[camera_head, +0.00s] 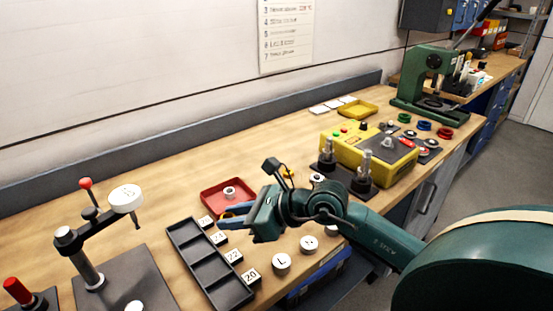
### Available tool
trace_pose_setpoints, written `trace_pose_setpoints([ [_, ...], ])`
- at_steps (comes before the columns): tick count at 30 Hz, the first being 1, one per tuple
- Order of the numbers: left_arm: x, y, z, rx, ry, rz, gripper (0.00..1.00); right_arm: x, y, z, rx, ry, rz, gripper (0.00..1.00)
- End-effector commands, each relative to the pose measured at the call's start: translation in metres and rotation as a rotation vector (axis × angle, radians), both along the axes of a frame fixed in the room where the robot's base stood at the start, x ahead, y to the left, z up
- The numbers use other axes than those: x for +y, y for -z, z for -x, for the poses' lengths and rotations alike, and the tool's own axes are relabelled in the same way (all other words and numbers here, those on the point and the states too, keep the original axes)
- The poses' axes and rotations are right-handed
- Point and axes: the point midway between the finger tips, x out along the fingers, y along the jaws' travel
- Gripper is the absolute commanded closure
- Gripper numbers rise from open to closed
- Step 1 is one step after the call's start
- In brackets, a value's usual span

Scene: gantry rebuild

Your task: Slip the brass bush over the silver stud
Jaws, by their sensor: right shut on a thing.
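My right gripper (228,214) reaches in from the right, low over the bench beside the red tray. Its blue fingers are shut on a small brass-yellow piece, seemingly the brass bush (227,215), mostly hidden by the fingers. I cannot tell which is the task's stud. Both are apart from the gripper, to its right and farther back. My left gripper is not in view.
The red tray (207,199) holds a silver ring (230,192). A black compartment tray (201,277) and numbered white blocks (234,257) lie below the gripper. The yellow control box (396,170) and green press (425,85) stand right. A dark stand (90,270) is left. The back-left bench is clear.

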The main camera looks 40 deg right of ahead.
Motion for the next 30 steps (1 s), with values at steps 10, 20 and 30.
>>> trace_pose_setpoints([
  [10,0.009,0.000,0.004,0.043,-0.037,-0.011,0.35,-0.101,-0.050,-0.026,-0.033,0.180,-0.003,0.97],
  [20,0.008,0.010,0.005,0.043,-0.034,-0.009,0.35,-0.107,-0.040,-0.027,-0.036,0.190,-0.006,0.97],
  [30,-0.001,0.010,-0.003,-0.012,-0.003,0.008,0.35,-0.106,-0.008,-0.027,-0.038,0.189,-0.006,0.97],
])
